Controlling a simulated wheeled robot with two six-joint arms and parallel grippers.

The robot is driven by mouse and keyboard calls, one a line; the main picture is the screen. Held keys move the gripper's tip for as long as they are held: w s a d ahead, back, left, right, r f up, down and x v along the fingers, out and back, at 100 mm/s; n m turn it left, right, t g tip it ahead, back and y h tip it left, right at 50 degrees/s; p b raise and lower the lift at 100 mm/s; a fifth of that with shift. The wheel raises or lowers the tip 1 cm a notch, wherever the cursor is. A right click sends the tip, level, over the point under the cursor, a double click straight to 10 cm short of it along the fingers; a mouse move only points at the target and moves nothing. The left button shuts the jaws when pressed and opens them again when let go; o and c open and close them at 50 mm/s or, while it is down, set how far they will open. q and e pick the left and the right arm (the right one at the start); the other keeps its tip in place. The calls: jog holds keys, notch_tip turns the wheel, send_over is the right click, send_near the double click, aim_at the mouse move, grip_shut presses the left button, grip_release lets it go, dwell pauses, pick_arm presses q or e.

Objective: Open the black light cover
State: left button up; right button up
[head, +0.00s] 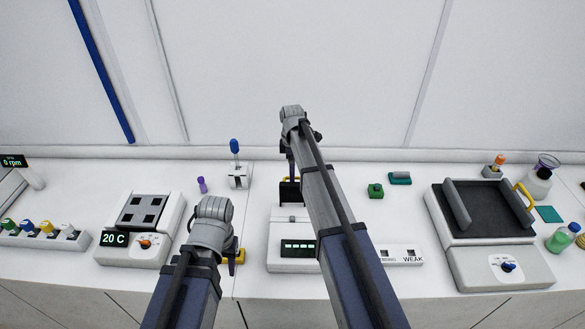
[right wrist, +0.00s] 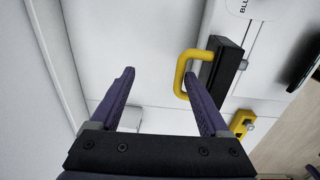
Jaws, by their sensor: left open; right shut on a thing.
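The black light cover (head: 290,193) stands at the back of a white device (head: 290,264) with a green display, in the middle of the bench. In the right wrist view it is a black block (right wrist: 222,72) with a yellow handle (right wrist: 180,70). My right gripper (head: 291,170) reaches down over it, largely hidden by its own arm. In the right wrist view my right gripper's purple fingers (right wrist: 160,88) straddle the handle bar, one fingertip at the loop; the contact is hard to see. My left gripper (head: 232,266) is open, beside the device's left side, its fingers partly hidden.
A yellow handle (head: 240,256) shows close to my left gripper. A 20 C heater block (head: 150,252) stands left. A blue-topped lever device (head: 238,178) stands behind. A shaker with a black tray (head: 490,212) stands right. A green item (head: 375,190) lies between, with some clear bench around it.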

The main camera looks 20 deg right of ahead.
pick_arm(q)
notch_tip(320, 180, up, 5)
jog(key=p, duration=0.4)
jog(key=shift+r, duration=0.1)
pick_arm(e)
notch_tip(320, 180, up, 5)
jog(key=shift+r, duration=0.1)
pick_arm(q)
jog(key=shift+w, duration=0.1)
pick_arm(e)
jog(key=shift+s, duration=0.1)
